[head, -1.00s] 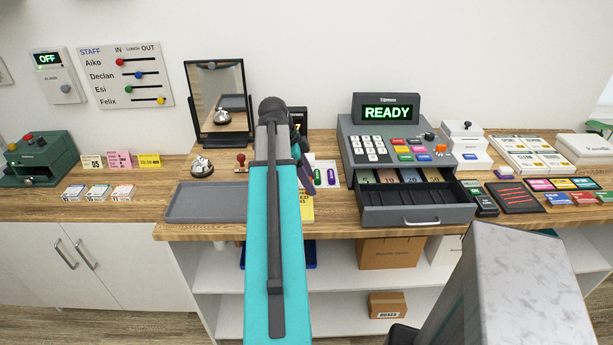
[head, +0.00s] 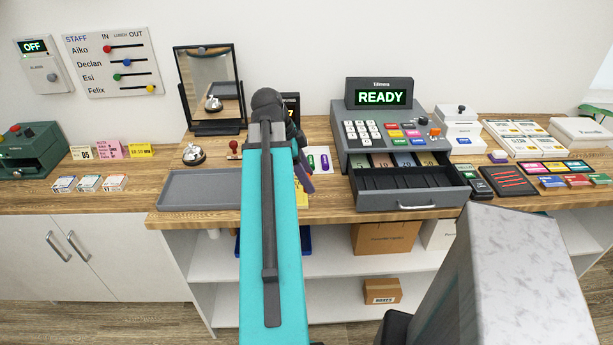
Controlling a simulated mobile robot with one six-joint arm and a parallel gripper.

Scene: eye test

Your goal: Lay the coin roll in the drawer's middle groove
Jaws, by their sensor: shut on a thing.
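The open cash drawer (head: 411,203) juts out below the register, with dark upright dividers and grooves at its front and banknotes at its back. My gripper (head: 306,184) is mostly hidden behind my own teal arm. Its dark, purplish fingers point down over the counter, left of the drawer and apart from it. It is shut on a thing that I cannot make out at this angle. A white card or holder (head: 318,170) just right of the gripper bears a purple and a green elongated piece. I cannot tell whether either is a coin roll. The grooves I can see look empty.
The register (head: 386,135) reads READY. A grey tray (head: 200,190), a bell (head: 194,154) and a mirror (head: 209,88) are on the left. A dark card reader (head: 478,191) stands close to the drawer's right side. The shelf below holds boxes.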

